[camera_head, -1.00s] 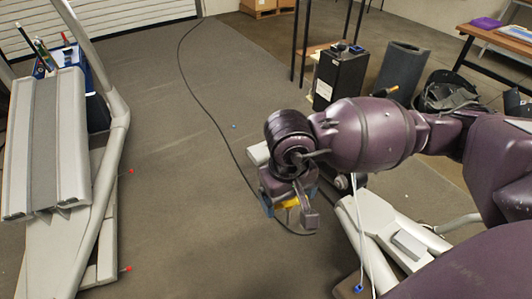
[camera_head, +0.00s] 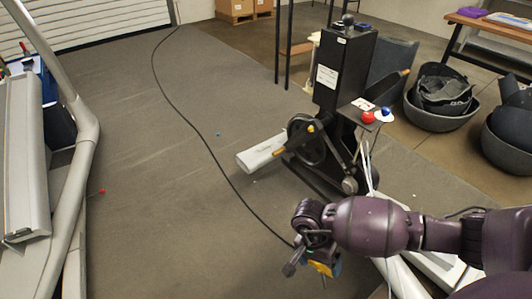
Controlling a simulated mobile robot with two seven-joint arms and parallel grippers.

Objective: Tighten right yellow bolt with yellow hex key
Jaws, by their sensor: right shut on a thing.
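My right gripper (camera_head: 322,272) is low in the head view, right of the middle, at the end of my purple arm. It is shut on a yellow thing, the yellow hex key (camera_head: 320,268), of which only a small part shows between the fingers. The black elliptical drive unit (camera_head: 332,78) stands beyond the gripper, with a crank wheel on its near side. A small yellow spot (camera_head: 311,128) shows on the crank, apart from the gripper; I cannot tell whether it is the right yellow bolt. My left gripper is out of view.
A grey frame (camera_head: 82,130) stands at the left. A black cable (camera_head: 190,112) crosses the open grey floor (camera_head: 130,200). Dark bins (camera_head: 440,115) stand at the right. A small shelf on the drive unit carries a red ball (camera_head: 368,117) and a blue ball (camera_head: 385,112).

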